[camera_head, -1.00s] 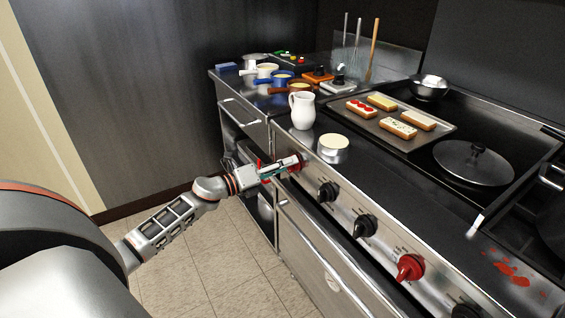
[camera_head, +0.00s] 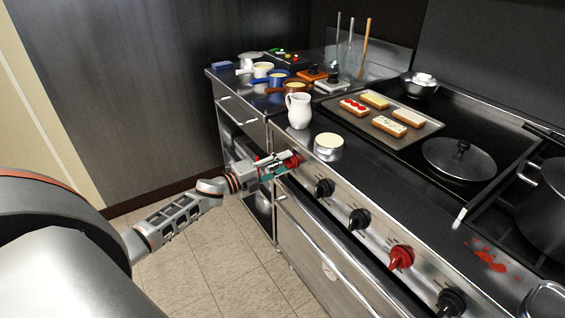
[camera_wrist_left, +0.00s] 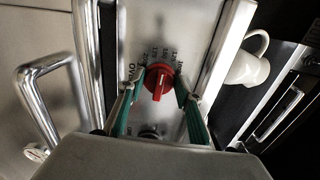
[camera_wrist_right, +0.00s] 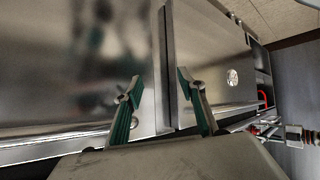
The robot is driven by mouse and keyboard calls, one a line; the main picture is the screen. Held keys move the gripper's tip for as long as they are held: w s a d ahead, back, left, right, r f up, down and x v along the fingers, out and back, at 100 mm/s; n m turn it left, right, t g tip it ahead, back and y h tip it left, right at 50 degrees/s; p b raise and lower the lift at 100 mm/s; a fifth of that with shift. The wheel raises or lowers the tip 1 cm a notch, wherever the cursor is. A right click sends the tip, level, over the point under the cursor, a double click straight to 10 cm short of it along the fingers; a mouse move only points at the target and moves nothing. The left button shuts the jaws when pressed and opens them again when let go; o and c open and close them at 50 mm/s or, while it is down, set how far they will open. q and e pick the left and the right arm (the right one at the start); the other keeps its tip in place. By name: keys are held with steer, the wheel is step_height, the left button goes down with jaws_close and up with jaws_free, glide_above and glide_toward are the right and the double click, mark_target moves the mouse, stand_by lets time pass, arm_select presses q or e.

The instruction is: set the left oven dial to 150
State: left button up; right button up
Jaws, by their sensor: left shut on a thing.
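The left oven dial is a red knob (camera_head: 293,160) at the far left end of the oven's front panel. In the left wrist view the red dial (camera_wrist_left: 158,82) shows a pale line running nearly upright across its face.
Two black dials (camera_head: 324,188), another red dial (camera_head: 401,257) and a black one lie along the panel. An oven door handle (camera_head: 330,250) runs below. A white jug (camera_head: 299,110) and a cream-topped round pot (camera_head: 328,147) stand near the counter edge. The floor at left is clear.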

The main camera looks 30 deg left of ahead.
arm_select(q)
steer(key=shift+r, duration=0.15)
arm_select(e)
steer(key=shift+w+d+r, duration=0.1)
steer(key=shift+w+r, duration=0.05)
steer(key=shift+w, duration=0.1)
arm_select(q)
steer(key=o, duration=0.9)
steer(key=shift+o, duration=0.9)
steer(key=shift+w, duration=0.1)
arm_select(e)
steer(key=shift+w, duration=0.25)
steer(key=shift+s, duration=0.2)
arm_select(q)
steer(key=shift+s+a+f, duration=0.1)
steer(key=shift+s+f, duration=0.1)
steer(key=shift+s, duration=0.2)
steer(key=v, duration=1.1)
steer(key=shift+r, duration=0.15)
steer(key=shift+s, duration=0.15)
